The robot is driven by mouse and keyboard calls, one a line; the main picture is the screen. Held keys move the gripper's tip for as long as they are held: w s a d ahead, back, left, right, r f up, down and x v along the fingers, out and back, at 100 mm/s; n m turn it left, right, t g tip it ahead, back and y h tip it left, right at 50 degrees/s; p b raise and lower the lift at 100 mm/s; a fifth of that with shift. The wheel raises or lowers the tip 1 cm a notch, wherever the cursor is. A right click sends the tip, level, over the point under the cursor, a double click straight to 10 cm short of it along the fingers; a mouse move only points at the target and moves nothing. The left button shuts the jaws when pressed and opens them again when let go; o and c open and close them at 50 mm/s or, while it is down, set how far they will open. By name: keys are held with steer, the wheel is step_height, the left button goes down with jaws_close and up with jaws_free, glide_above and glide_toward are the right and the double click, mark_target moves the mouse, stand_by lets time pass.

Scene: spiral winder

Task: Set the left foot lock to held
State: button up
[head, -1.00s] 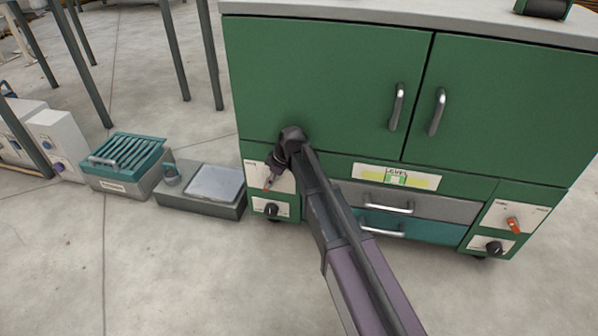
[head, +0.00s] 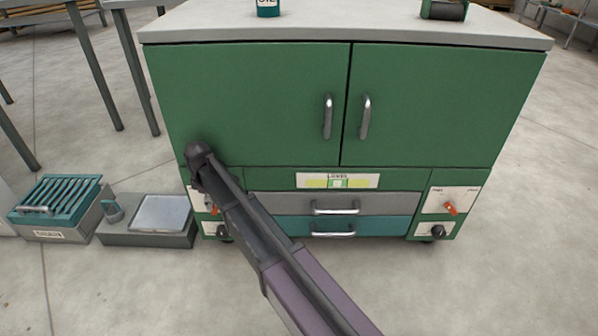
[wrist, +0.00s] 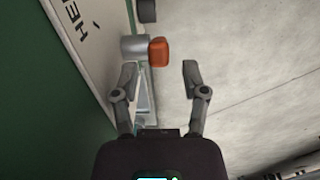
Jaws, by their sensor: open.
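The left foot lock is a lever with an orange tip (head: 213,210) on a white plate at the cabinet's lower left. In the head view my arm covers much of this plate. In the wrist view the orange tip (wrist: 158,52) sits on a grey hub beside a plate (wrist: 82,38) lettered "HE...", the rest cut off. My gripper (wrist: 160,72) is open and empty, with the orange tip just beyond and between its fingertips. I see no clear contact. The gripper is mostly hidden in the head view. I cannot tell the lever's exact setting.
The green cabinet (head: 250,105) has two doors and two drawers. A matching right lever (head: 450,208) is at its lower right. A level gauge (head: 337,181) is between them. A scale-like box (head: 150,235) and a teal slatted box (head: 60,205) stand on the floor at left.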

steer(key=shift+r+p, duration=6.6)
steer(key=shift+r, duration=0.35)
steer(key=s+d+r+m+p, duration=0.1)
steer(key=s+d+m, duration=0.1)
steer(key=d, duration=0.7)
steer(key=s+d+r+m+p, duration=0.1)
steer(key=s+d+m, duration=0.2)
steer(key=d, duration=0.6)
steer(key=s+d+r+m+p, duration=0.1)
steer(key=s+d+m, duration=0.2)
steer(key=d, duration=0.6)
steer(key=shift+s+d+m, duration=0.25)
steer(key=shift+d+m, duration=0.05)
steer(key=shift+m, duration=1)
steer(key=shift+d+r, duration=0.1)
steer(key=s+d+r+m+p, duration=0.2)
steer(key=s+d+m, duration=0.4)
steer(key=s+d, duration=0.3)
steer(key=d, duration=0.3)
steer(key=shift+s+m, duration=0.15)
steer(key=shift+m, duration=0.15)
